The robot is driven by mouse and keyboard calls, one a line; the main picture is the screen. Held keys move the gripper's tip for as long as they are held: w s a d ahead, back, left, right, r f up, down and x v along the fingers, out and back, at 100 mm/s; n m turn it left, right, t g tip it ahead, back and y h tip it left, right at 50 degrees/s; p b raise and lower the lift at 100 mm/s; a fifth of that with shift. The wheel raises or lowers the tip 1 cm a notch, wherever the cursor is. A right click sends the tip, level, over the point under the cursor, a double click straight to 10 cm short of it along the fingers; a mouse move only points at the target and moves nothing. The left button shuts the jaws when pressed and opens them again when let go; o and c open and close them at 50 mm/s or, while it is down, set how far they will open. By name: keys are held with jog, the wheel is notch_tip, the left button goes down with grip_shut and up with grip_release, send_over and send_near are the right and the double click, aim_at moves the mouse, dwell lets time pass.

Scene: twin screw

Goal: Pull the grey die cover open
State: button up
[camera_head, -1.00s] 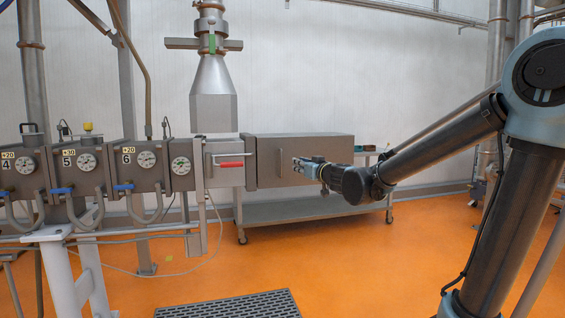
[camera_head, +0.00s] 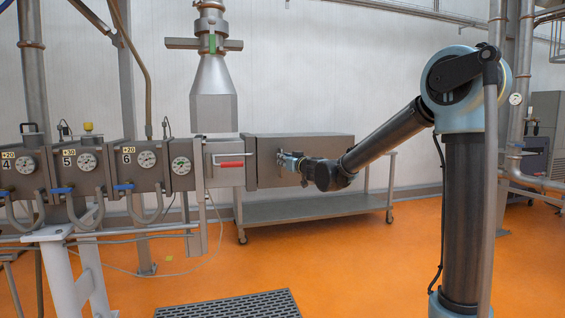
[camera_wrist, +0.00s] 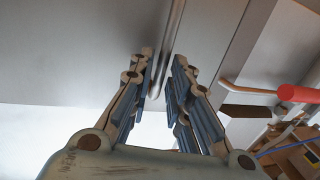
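The grey die cover (camera_head: 305,150) is a large box at the end of the machine line, and it also fills the upper part of the wrist view (camera_wrist: 70,50). An upright bar handle (camera_wrist: 168,50) stands on its face. My gripper (camera_head: 280,160) is at the handle, in front of the cover. In the wrist view, the fingers of my gripper (camera_wrist: 160,68) lie on either side of the bar, with a narrow gap between them. They look partly open, and I see no clear grip on the bar. In the head view the gripper hides the handle.
A red-handled lever (camera_head: 231,164) sits on the grey block left of the cover; its red grip is at the right of the wrist view (camera_wrist: 299,93). The orange floor in front is mostly clear, with a dark grate (camera_head: 235,305).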

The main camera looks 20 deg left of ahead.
jog(key=shift+x, duration=1.3)
grip_shut()
